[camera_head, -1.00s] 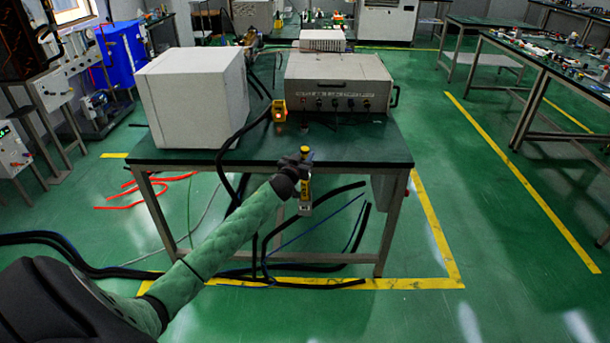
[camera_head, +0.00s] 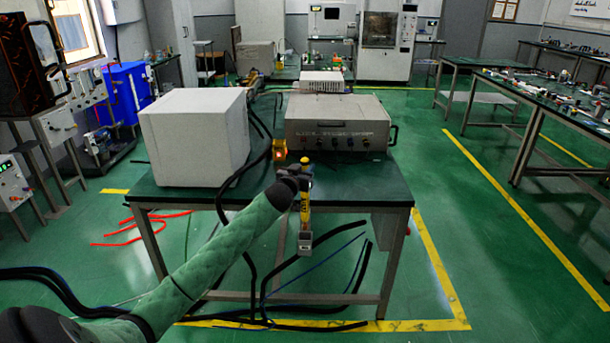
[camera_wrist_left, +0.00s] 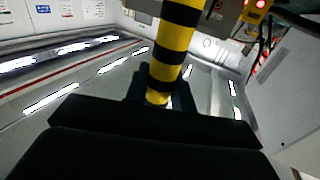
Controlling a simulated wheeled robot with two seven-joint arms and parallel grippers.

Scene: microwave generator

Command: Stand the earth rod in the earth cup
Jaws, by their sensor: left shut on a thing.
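The earth rod (camera_head: 305,212) is a yellow rod with black bands and a pale metal-looking piece at its lower end. My left gripper (camera_head: 303,182) is shut on it near its top. The rod hangs about upright in front of the table's front edge, its lower end below the tabletop in the picture. In the left wrist view the striped rod (camera_wrist_left: 174,45) rises from between the fingers. A yellow box with a glowing orange light (camera_head: 279,150) stands on the table behind the gripper. I cannot make out the earth cup. My right gripper is not in view.
The dark green table (camera_head: 372,184) carries a white box (camera_head: 193,138) at left and a grey instrument case (camera_head: 338,122) at the back. Black cables (camera_head: 252,270) run down the table's front and along the floor. The tabletop's right front is clear.

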